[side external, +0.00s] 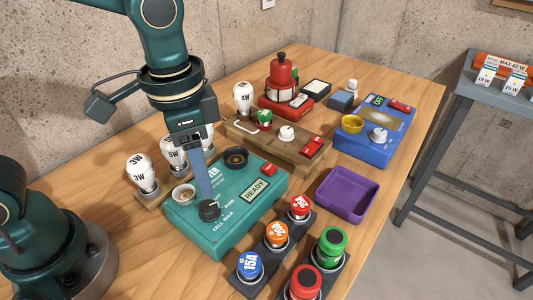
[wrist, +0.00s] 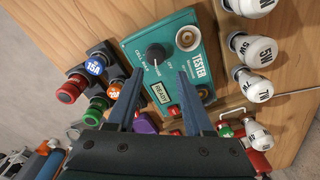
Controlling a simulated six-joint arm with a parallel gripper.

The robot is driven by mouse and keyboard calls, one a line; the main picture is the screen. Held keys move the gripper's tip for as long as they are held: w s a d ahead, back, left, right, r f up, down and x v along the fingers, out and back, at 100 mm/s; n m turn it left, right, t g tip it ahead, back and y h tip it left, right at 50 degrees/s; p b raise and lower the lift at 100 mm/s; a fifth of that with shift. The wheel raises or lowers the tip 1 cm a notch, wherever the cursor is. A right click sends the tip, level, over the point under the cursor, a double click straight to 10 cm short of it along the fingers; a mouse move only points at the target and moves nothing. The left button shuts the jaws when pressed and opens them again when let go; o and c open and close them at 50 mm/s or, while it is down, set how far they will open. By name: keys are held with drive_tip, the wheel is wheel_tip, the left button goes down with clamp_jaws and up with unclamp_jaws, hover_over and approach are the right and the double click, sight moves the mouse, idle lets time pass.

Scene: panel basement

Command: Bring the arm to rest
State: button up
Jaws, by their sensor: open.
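My gripper (side external: 205,190) hangs over the teal tester box (side external: 232,238), fingers pointing down. In the wrist view my gripper (wrist: 159,74) has its two blue-grey fingers spread with nothing between them. The tester's black knob (side external: 209,210) is just below the fingertips in the side view. In the wrist view the knob (wrist: 156,52) lies just beyond the fingertips; I cannot tell whether they touch it. The tester's display (side external: 256,190) reads READY.
White bulbs (side external: 140,172) stand left of the tester. Coloured fuses (side external: 277,234) stand in dark holders in front. A purple tray (side external: 347,194) is to the right.

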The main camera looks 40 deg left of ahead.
drive_tip(key=s+a+r+n+t, duration=0.4)
drive_tip(key=s+a+n+t, duration=0.1)
drive_tip(key=a, duration=0.2)
drive_tip(key=shift+s+a+n, duration=0.2)
drive_tip(key=shift+a+n, duration=0.05)
drive_tip(key=shift+n, duration=0.15)
